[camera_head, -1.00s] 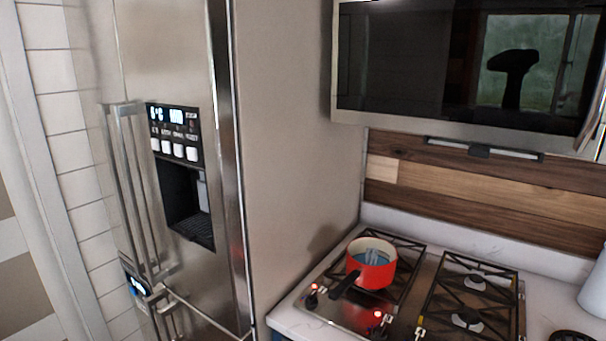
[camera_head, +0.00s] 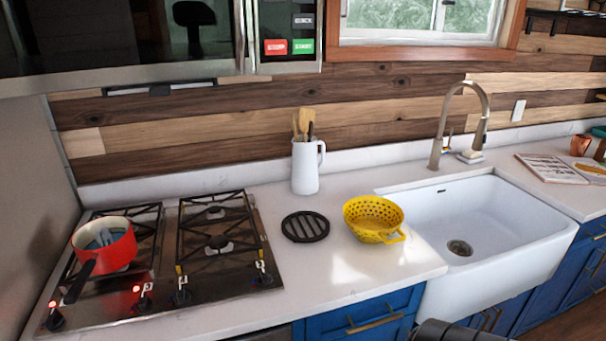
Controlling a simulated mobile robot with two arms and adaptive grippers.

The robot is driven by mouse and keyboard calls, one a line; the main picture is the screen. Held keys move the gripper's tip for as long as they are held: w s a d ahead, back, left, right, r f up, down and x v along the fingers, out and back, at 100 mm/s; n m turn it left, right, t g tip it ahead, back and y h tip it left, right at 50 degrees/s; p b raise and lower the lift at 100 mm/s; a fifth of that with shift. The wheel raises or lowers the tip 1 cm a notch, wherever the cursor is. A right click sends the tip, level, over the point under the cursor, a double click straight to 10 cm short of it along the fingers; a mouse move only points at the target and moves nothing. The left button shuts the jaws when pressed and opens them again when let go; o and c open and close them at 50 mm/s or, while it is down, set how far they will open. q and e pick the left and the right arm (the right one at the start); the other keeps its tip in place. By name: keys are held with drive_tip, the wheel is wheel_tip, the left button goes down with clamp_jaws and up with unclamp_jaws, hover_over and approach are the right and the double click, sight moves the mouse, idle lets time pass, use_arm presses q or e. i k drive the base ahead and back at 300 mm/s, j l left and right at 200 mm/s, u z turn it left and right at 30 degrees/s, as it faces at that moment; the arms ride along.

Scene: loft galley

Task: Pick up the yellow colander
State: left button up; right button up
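The yellow colander (camera_head: 373,218) sits upright on the white counter, just left of the sink. It is a round bowl with holes, and a handle sticks out at its front right. Nothing is touching it from above. Neither of my grippers' fingers shows in the head view. A dark rounded part pokes in at the bottom edge below the sink cabinet, and I cannot tell what it is.
A black round trivet (camera_head: 305,226) lies left of the colander, with a white utensil jug (camera_head: 305,167) behind. The stove (camera_head: 170,262) holds a red pot (camera_head: 104,245). The white sink (camera_head: 490,220) is to the right. Counter in front of the colander is clear.

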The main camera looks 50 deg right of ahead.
sight(372, 218)
drive_tip(key=z, duration=2.1)
